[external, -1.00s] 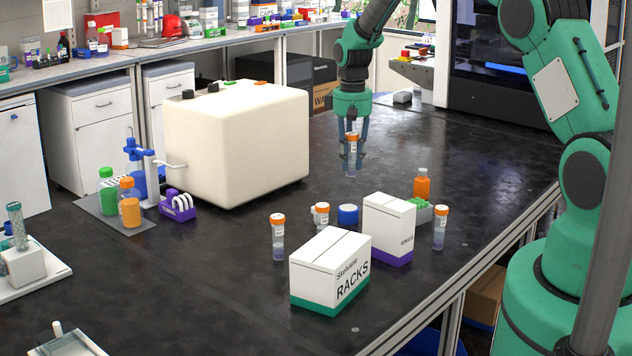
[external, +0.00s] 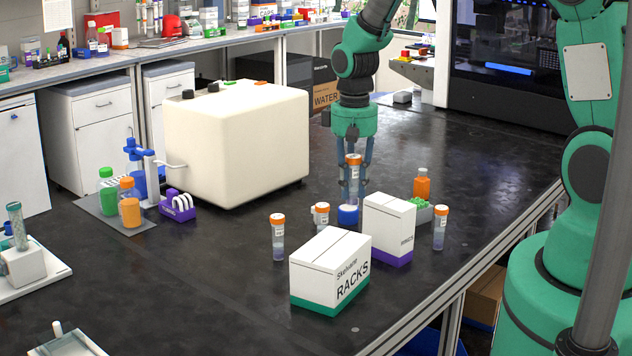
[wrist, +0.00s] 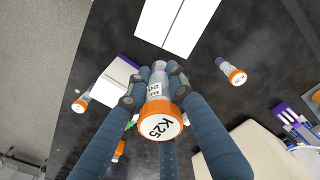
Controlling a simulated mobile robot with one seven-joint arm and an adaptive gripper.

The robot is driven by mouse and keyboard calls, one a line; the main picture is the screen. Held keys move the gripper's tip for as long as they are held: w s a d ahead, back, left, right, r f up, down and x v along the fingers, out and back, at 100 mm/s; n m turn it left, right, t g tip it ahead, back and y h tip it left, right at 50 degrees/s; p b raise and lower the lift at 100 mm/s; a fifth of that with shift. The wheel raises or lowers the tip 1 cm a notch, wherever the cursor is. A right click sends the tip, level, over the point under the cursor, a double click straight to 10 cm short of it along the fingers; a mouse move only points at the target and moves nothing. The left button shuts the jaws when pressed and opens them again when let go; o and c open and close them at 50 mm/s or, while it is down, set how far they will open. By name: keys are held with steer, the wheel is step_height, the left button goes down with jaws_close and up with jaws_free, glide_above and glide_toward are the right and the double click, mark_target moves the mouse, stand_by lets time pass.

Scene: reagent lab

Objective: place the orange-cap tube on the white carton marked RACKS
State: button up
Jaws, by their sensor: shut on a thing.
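My gripper (external: 357,188) is shut on an orange-cap tube (external: 353,168), held upright with the cap at the top. In the external view it is behind the white cartons, its lower end in line with the blue-topped item. The white carton marked RACKS (external: 323,262), with a green base, stands at the table's front. Its top looks bare. A plain white carton top (wrist: 177,25) shows at the top of the wrist view.
A second white carton (external: 388,222) with a purple base stands behind RACKS. Other orange-cap tubes stand at the left (external: 278,238) and right (external: 440,228). A blue-topped item (external: 348,215), an orange bottle (external: 422,185) and a large cream box (external: 236,140) are near.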

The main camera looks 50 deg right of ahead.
steer(key=s+a, duration=0.5)
steer(key=s, duration=0.4)
steer(key=s+a+p, duration=0.1)
steer(key=s+a, duration=0.4)
steer(key=s, duration=0.4)
steer(key=shift+a+f, duration=0.25)
steer(key=shift+a, duration=0.15)
steer(key=p, duration=0.1)
glide_above(332, 246)
steer(key=shift+w+f, duration=0.1)
steer(key=shift+f, duration=0.6)
steer(key=shift+f, duration=0.1)
steer(key=shift+f, duration=1.7)
steer(key=shift+f, duration=0.15)
steer(key=o, duration=0.7)
steer(key=shift+o, duration=0.2)
